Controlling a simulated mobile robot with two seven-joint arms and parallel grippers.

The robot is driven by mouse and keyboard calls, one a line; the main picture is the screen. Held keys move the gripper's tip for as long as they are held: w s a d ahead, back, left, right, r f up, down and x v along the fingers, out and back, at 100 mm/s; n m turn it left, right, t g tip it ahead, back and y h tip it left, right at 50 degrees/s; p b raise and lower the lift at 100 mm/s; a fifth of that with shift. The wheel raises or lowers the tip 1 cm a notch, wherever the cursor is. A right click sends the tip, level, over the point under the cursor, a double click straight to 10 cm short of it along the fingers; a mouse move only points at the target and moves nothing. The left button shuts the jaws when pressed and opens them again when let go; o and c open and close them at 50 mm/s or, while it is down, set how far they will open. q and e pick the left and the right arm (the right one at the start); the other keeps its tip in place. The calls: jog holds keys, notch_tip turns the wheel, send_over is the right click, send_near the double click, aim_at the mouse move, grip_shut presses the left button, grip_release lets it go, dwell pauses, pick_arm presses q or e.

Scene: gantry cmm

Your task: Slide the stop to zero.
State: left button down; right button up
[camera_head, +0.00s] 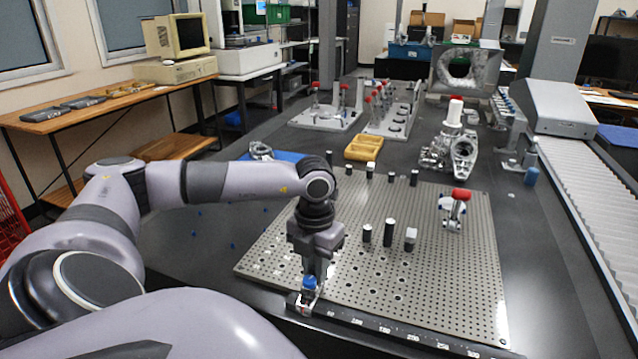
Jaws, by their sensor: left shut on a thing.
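The stop (309,284) is a small metal slider with a blue knob. It sits on a dark scale rail (430,342) along the front edge of the perforated fixture plate (460,280). It is close to the rail's left end; the numbered marks I can see lie to its right. My left gripper (311,276) points down from above and is shut on the stop at its blue knob. The gripper and the stop hide the scale right there, so I cannot tell the exact reading. My right gripper is not in view.
Black and white pins (388,232) and a red-knobbed clamp (455,208) stand on the plate. Behind it are a yellow tray (363,148) and a metal casting (450,150). A ribbed bellows cover (600,200) runs along the right. The rail right of the stop looks clear.

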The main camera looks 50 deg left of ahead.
aim_at(313, 267)
pick_arm(q)
jog(key=shift+a, duration=0.25)
jog(key=c, duration=1.1)
grip_release()
jog(key=shift+s, duration=0.15)
jog(key=shift+o, duration=0.2)
jog(key=shift+r+p, duration=0.35)
jog(key=shift+r, duration=3.3)
